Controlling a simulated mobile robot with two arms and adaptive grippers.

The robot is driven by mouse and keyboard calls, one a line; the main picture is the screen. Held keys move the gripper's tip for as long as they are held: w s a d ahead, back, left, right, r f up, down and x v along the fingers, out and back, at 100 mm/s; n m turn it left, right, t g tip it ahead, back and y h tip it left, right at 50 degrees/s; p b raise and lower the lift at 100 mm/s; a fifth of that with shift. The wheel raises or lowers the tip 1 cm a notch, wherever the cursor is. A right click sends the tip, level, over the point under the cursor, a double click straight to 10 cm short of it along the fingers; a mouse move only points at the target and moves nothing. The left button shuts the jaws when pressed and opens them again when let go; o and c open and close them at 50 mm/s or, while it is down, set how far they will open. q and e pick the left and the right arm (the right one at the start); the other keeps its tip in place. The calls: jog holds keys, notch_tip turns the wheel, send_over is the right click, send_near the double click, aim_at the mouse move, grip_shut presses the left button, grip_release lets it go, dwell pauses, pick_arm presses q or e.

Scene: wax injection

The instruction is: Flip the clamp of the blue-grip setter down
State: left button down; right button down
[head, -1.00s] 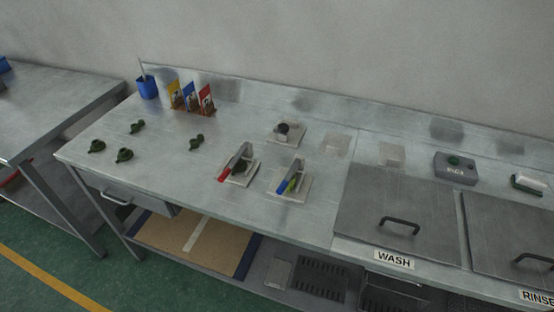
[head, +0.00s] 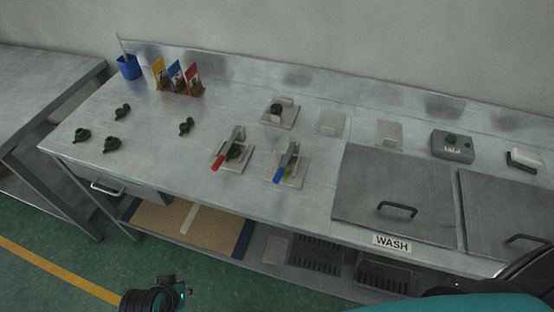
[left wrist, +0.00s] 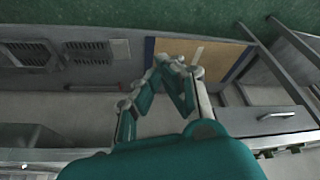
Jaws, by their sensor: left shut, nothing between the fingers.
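The blue-grip setter stands on a pale square base (head: 301,171) in the middle of the steel bench. Its clamp lever, with a blue grip (head: 279,175), slants toward the bench's front edge, beside a small green piece (head: 290,170). From here I cannot tell how far its clamp is raised. My left gripper (head: 187,294) is low at the bottom of the head view, in front of the bench and well short of the setter. In the left wrist view its teal-padded fingers (left wrist: 172,70) hold nothing; the setter is not seen there. My right gripper is not seen.
A similar red-grip setter (head: 219,162) stands just left. Behind are a dark-knobbed fixture (head: 277,112) and small cards (head: 176,75). Dark green pieces (head: 112,143) lie at left; the WASH lid (head: 396,190) is at right. The bench's front edge lies between my left gripper and the setters.

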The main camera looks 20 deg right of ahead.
pick_arm(q)
jog(key=w+d+r+m+t+h, duration=0.1)
jog(key=w+d+r+t+h, duration=0.35)
jog(key=d+r, duration=0.8)
jog(key=w+d+r+m+t+h, duration=0.1)
jog(key=w+d+r+m, duration=0.1)
jog(key=w+d+r, duration=0.85)
jog(key=p, duration=0.2)
send_over(277, 173)
jog(key=f, duration=0.1)
notch_tip(277, 173, down, 4)
jog(key=shift+w+r+g+p, duration=0.1)
jog(key=shift+r+g+p, duration=0.15)
jog(key=shift+p, duration=0.35)
jog(key=shift+s+f, duration=0.3)
jog(key=shift+f, duration=0.25)
